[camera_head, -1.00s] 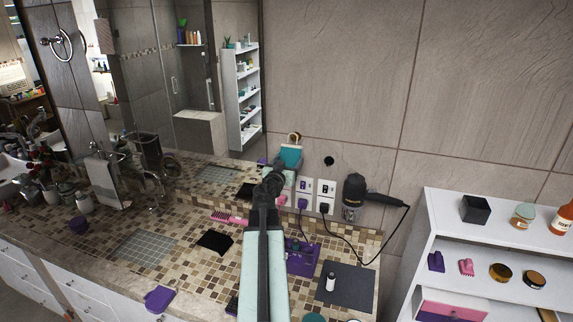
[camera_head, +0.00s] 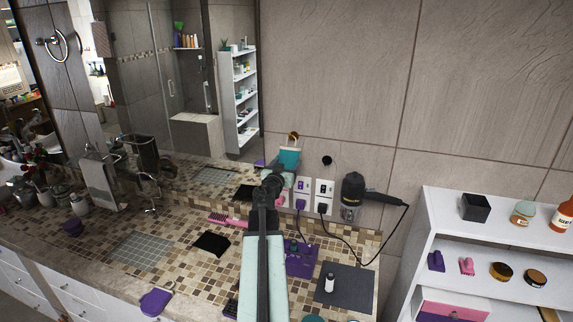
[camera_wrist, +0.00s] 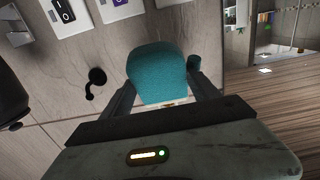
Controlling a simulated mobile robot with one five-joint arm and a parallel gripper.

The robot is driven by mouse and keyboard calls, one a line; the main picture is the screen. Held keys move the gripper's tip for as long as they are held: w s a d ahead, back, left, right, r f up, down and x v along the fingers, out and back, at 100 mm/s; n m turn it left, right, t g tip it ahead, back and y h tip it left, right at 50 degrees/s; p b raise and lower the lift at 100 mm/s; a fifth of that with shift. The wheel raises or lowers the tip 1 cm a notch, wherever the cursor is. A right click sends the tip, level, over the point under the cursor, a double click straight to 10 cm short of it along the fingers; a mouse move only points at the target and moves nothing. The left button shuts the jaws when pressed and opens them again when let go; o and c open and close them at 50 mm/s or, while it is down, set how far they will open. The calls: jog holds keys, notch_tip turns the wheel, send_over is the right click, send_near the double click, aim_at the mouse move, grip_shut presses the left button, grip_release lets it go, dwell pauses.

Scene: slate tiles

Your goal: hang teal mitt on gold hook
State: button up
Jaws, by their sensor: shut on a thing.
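The teal mitt (camera_head: 289,157) is in my gripper (camera_head: 276,178), close to the tiled wall behind the counter. In the wrist view the mitt (camera_wrist: 160,72) lies between the two dark fingers, which are shut on it. A pale edge shows near the fingers. The gold hook (camera_head: 293,136) is on the wall just above the mitt in the head view. It is not visible in the wrist view. I cannot tell whether the mitt touches the hook or hangs from it.
A black hook (camera_head: 327,160) is on the wall to the right; it also shows in the wrist view (camera_wrist: 95,82). Outlets with plugs (camera_head: 324,189) and a hair dryer (camera_head: 352,190) are below. A purple mitt (camera_head: 156,301) lies on the counter. A white shelf (camera_head: 432,230) stands at right.

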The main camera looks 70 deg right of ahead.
jog(key=o, duration=1.4)
